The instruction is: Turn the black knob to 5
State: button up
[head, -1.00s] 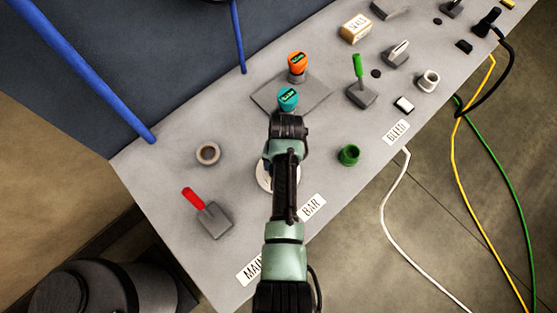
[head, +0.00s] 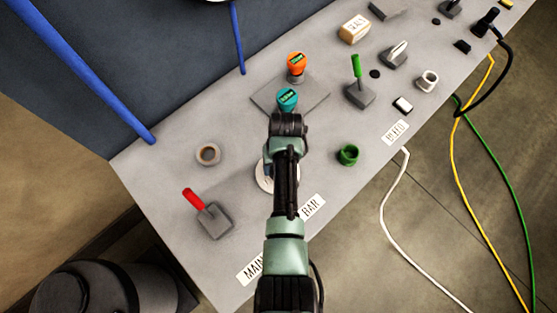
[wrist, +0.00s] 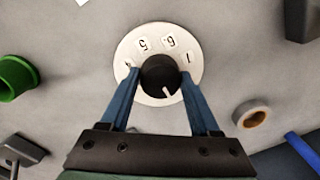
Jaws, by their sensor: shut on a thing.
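The black knob (wrist: 160,76) sits in the middle of a white round dial (wrist: 159,32) in the wrist view. Printed figures, one of them a 5, curve around the dial's upper side. A white pointer line on the knob points down and slightly right, toward my gripper's palm and away from those figures. My gripper (wrist: 160,88) is shut on the knob, with one blue finger on each side. In the head view the dial (head: 262,178) shows only partly behind my arm, and the knob is hidden there.
Cables hang off the right edge.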

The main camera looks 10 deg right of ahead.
jog(key=o, duration=1.4)
jog(key=shift+c, duration=0.2)
notch_tip(320, 180, up, 13)
jog(key=b, duration=0.1)
jog(key=shift+d+b, duration=0.3)
jog(key=shift+d, duration=0.1)
